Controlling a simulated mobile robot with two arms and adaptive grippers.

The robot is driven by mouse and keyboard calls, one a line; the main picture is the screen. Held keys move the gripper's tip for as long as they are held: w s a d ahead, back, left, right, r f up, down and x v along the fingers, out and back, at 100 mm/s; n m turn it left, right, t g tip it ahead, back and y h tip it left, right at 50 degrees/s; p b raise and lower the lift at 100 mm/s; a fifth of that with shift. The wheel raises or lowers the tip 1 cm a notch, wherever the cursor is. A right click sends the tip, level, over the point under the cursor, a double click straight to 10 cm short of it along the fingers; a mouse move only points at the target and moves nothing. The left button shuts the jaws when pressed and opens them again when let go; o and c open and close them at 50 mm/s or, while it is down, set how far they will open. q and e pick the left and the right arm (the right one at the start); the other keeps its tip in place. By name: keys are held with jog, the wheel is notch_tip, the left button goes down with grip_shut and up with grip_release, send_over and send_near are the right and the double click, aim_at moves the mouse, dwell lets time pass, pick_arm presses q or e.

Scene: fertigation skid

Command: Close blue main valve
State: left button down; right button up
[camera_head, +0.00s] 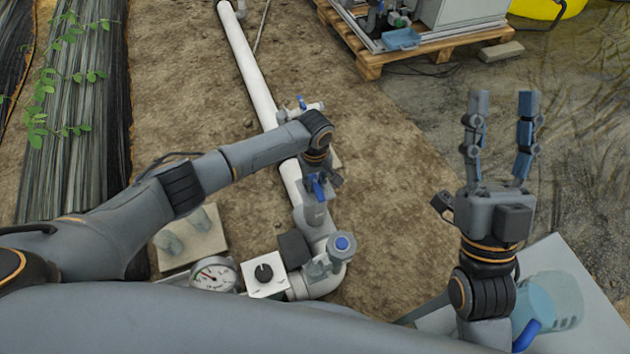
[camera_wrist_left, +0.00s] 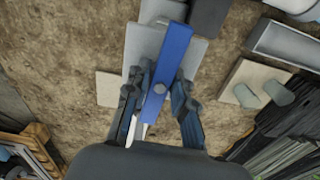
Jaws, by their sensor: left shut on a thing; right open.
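The blue main valve's lever handle (camera_head: 316,188) sits on a grey valve body (camera_head: 314,213) in the white pipe line. In the left wrist view the handle (camera_wrist_left: 172,62) is a flat blue bar with a round grey bolt, running roughly up and down the picture, slightly tilted. My left gripper (camera_wrist_left: 161,98) has its fingers on either side of this bar and is shut on it. In the head view my left gripper (camera_head: 319,170) points down over the valve, and the wrist partly hides its fingers. My right gripper (camera_head: 502,112) is open, empty and raised at the right.
The white pipe (camera_head: 250,68) runs along the soil, with a smaller blue-handled valve (camera_head: 301,103) farther up. Nearer me are a pressure gauge (camera_head: 214,275), a black-knobbed white box (camera_head: 265,274) and a blue-capped fitting (camera_head: 342,243). A pallet (camera_head: 370,67) stands at the back.

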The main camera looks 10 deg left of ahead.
pick_arm(q)
jog(key=m, duration=0.3)
jog(key=m+p, duration=0.1)
jog(key=m, duration=0.2)
jog(key=shift+s+f, duration=0.15)
jog(key=m, duration=0.2)
jog(key=shift+m+p, duration=0.35)
jog(key=shift+m, duration=0.05)
jog(key=m, duration=0.2)
jog(key=shift+m, duration=0.3)
jog(key=m, duration=0.2)
jog(key=shift+m, duration=0.3)
jog(key=m, duration=0.4)
jog(key=shift+f+m, duration=0.1)
jog(key=shift+m, duration=0.2)
pick_arm(e)
jog(key=w+f+g+h, duration=0.2)
jog(key=w+f+g, duration=0.3)
jog(key=f, duration=0.2)
jog(key=shift+f+g, duration=0.3)
jog(key=shift+a, duration=0.1)
pick_arm(q)
jog(key=c, duration=1.1)
grip_release()
jog(key=shift+o, duration=0.2)
jog(key=shift+a, duration=0.1)
